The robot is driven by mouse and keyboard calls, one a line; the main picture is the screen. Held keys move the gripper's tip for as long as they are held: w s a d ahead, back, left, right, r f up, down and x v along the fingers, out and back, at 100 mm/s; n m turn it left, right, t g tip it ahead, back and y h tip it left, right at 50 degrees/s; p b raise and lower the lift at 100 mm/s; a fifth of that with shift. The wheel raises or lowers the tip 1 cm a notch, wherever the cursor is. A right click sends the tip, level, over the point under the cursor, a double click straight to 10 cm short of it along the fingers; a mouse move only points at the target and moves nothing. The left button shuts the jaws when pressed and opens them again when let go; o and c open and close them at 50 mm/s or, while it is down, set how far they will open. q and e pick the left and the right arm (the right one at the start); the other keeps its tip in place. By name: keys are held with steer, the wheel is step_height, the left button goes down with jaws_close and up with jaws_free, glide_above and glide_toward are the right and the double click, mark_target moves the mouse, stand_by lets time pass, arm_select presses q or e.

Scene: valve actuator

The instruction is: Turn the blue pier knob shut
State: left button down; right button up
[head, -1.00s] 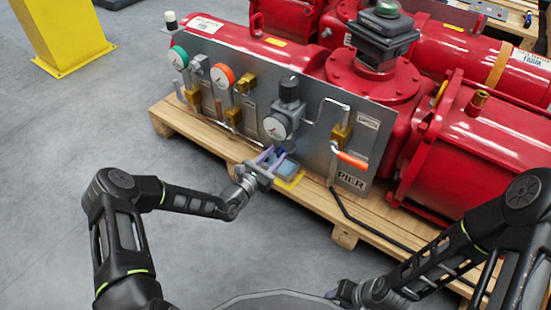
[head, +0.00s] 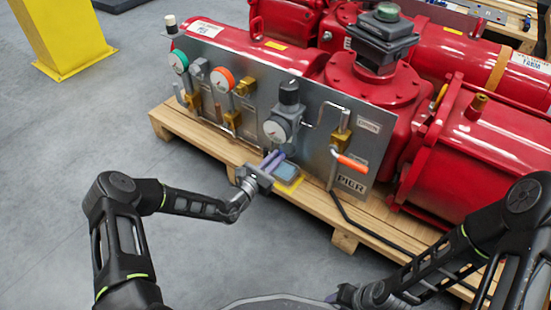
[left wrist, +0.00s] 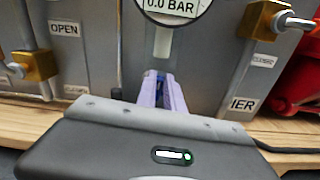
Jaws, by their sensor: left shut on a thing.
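The PIER panel is a grey metal plate (head: 310,160), with its PIER label (head: 351,185) at lower right. A round gauge (head: 277,130) sits below a black-capped regulator (head: 289,95). In the left wrist view the gauge (left wrist: 172,8) reads 0.0 BAR. My left gripper (head: 278,157) is just under this gauge, purple fingers toward the panel. In the left wrist view the fingers (left wrist: 162,90) are close together on the blue knob (left wrist: 160,73), of which only a sliver shows; its turn angle is hidden. My right gripper (head: 345,293) is low at right, its jaws unclear.
An orange-handled lever (head: 352,163) sticks out right of the gauge. A wooden pallet (head: 205,143) and black cable (head: 345,215) lie below.

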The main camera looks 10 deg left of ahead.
stand_by(0.3)
arm_select(q)
steer(key=m+p, duration=0.1)
steer(key=p, duration=0.1)
steer(key=m+p, duration=0.2)
steer(key=shift+s+d+r, duration=0.15)
steer(key=shift+d, duration=0.15)
steer(key=m+p, duration=0.2)
steer(key=m, duration=0.1)
steer(key=m+p, duration=0.1)
steer(key=p, duration=0.1)
steer(key=shift+s+d+f+m, duration=0.1)
steer(key=shift+d+f+m, duration=0.15)
steer(key=shift+d+m, duration=0.05)
steer(key=m+p, duration=0.1)
steer(key=m, duration=0.1)
steer(key=f+m+p, duration=0.1)
steer(key=m+p, duration=0.1)
steer(key=m, duration=0.1)
steer(key=shift+s+d, duration=0.1)
steer(key=shift+d, duration=0.1)
steer(key=m, duration=0.1)
steer(key=m+p, duration=0.1)
steer(key=m, duration=0.1)
steer(key=shift+f, duration=0.25)
steer(key=shift+f+m+p, duration=0.15)
steer(key=shift+m+p, duration=0.25)
steer(key=shift+m, duration=0.3)
steer(key=c, duration=1.5)
jaws_free()
